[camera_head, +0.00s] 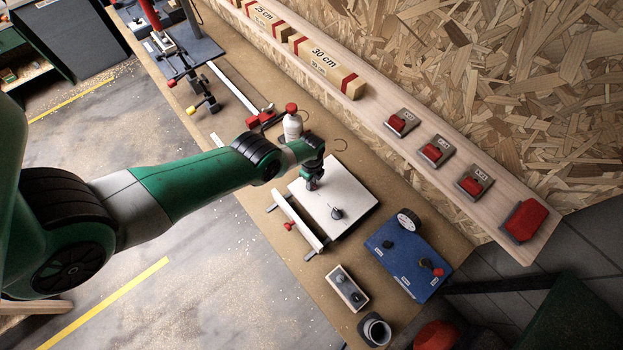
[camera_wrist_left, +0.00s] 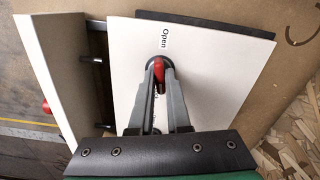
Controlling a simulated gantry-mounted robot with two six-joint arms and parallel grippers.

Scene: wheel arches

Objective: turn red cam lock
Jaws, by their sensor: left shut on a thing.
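The red cam lock (camera_wrist_left: 158,75) sits on a white board (camera_wrist_left: 225,75) in the left wrist view. My left gripper (camera_wrist_left: 160,72) is shut on it, with one finger on each side. An "Open" label is printed beyond the lock; a second label is mostly hidden behind the fingers. In the head view my left gripper (camera_head: 313,185) reaches down onto the white board (camera_head: 358,208), and hides most of the lock. My right gripper is in neither view.
A narrow white panel (camera_head: 297,222) stands along the board's near edge, joined by dark pins. A dark knob-like part (camera_head: 337,213) is on the board. A white bottle (camera_head: 292,124) stands behind my arm. A blue panel (camera_head: 405,258) and a small block (camera_head: 347,288) lie to the right.

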